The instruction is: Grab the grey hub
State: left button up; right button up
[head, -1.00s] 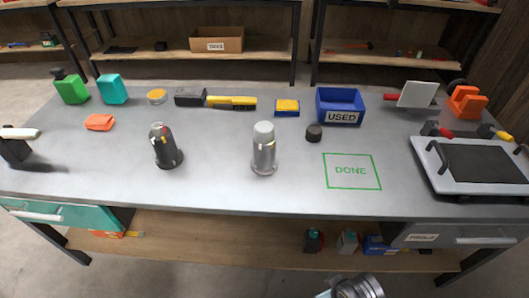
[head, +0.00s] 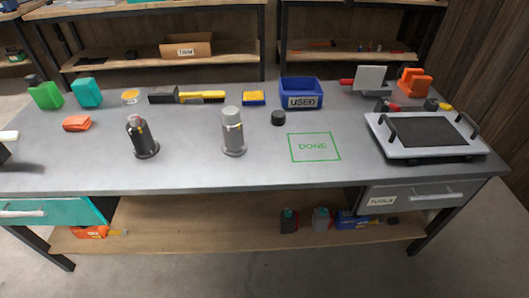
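The grey hub (head: 233,135) stands upright on the workbench (head: 215,176), left of the green DONE outline. It is a grey cylinder with a paler top and a wide flange at its foot. A similar upright piece with a dark body (head: 141,138) and a round flange stands to its left. Neither of my grippers shows in this view, so nothing of mine is seen near the hub.
A small black cylinder (head: 278,118) stands right of the hub, with the blue USED bin (head: 303,101) behind. A yellow-and-black tool (head: 202,97) lies farther back. The tray with a dark panel (head: 375,125) sits at right. The bench in front of the hub is clear.

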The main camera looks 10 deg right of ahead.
aim_at(234, 144)
jog(key=z, duration=0.4)
jog(key=k, duration=0.8)
jog(key=u, duration=0.7)
jog(key=i, duration=0.75)
jog(key=u, duration=0.45)
jog(key=i, duration=0.9)
jog(key=z, duration=0.55)
